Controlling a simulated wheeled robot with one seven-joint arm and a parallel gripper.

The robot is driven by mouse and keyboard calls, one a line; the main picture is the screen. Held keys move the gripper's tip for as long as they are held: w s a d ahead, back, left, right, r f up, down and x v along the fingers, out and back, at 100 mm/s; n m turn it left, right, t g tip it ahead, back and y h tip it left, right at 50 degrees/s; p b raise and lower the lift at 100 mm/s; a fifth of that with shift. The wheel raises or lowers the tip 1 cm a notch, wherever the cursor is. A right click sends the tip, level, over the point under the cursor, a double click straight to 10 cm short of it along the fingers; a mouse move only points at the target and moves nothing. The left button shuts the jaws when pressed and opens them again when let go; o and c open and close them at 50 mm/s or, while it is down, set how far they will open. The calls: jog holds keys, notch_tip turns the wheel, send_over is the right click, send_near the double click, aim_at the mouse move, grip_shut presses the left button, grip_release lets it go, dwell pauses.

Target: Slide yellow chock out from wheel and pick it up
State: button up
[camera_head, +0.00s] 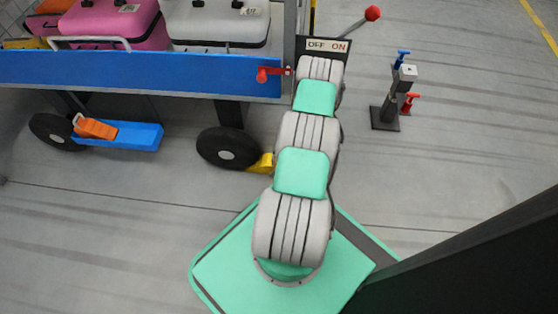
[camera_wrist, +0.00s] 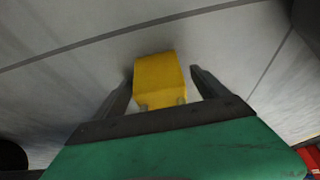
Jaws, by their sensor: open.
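The yellow chock (camera_head: 262,163) lies on the floor at the right side of the cart's black right wheel (camera_head: 228,148) in the head view, partly hidden by my arm. In the wrist view a yellow block (camera_wrist: 160,78), the chock, is between the two dark fingers of my gripper (camera_wrist: 165,85). The fingers stand apart, with a gap visible on the chock's right side; the left finger is closer to it. In the head view my gripper is hidden behind my arm.
The blue cart (camera_head: 140,73) carries pink and white suitcases. An orange chock (camera_head: 97,129) and blue tray (camera_head: 140,136) are by the left wheel (camera_head: 57,131). A red lever (camera_head: 372,13), OFF/ON sign (camera_head: 327,46) and dark post (camera_head: 390,100) with blue and red handles stand to the right.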

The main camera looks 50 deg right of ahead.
jog(key=shift+x, duration=0.9)
jog(key=shift+c, duration=0.4)
grip_shut()
